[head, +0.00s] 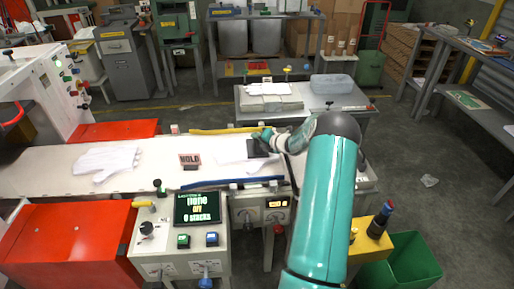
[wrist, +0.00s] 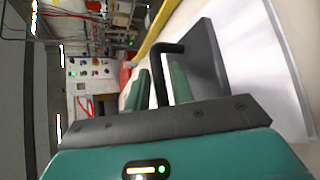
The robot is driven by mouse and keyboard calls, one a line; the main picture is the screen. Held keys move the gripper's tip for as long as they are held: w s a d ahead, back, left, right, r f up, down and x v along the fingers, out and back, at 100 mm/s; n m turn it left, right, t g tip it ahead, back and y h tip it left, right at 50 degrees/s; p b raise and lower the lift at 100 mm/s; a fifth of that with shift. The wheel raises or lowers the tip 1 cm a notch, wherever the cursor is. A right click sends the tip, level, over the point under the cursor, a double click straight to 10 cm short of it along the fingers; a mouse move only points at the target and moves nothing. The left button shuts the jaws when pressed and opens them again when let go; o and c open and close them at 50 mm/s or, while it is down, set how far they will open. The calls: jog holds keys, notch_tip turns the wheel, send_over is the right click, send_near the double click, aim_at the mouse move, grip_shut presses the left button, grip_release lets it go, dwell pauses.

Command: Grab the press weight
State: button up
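The press weight is a dark grey plate (wrist: 208,62) with a black bar handle (wrist: 158,72), seen in the wrist view. It rests on a white sheet on the light bench top. In the head view the dark weight (head: 256,148) shows small, partly hidden by my gripper (head: 268,138). In the wrist view my gripper (wrist: 158,90) has its two green fingers apart, one on each side of the handle. A pale gap shows between the handle and the right finger. Contact with the left finger is unclear.
A white glove shape (head: 106,160) and a HOLD sign (head: 189,160) lie on the bench to the left. A yellow bar (head: 222,130) and a blue bar (head: 232,183) run along the bench edges. A control box with a screen (head: 197,208) stands in front.

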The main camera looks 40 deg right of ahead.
jog(key=shift+w+f, duration=0.25)
jog(key=shift+w, duration=0.3)
grip_shut()
jog(key=shift+r, duration=0.1)
jog(key=shift+r, duration=0.1)
